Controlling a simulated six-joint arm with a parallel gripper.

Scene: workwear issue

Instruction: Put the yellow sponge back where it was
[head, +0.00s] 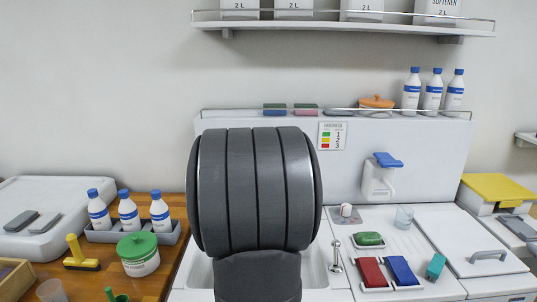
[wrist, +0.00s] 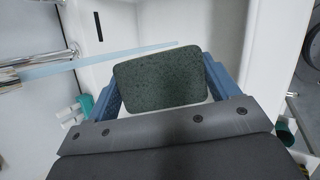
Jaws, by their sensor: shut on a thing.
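My gripper (wrist: 160,84) has two blue fingers in the wrist view. It is shut on a flat, dark green, speckled block (wrist: 160,76) with rounded corners, which looks like a sponge or its scouring face. No yellow shows on it from this side. In the head view my own arm hides the gripper and the held block. I see no plainly yellow sponge in either view.
A green pad (head: 369,239) sits in a dish right of the sink, near red (head: 373,272) and blue (head: 402,270) blocks. Bottles (head: 129,212) stand left.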

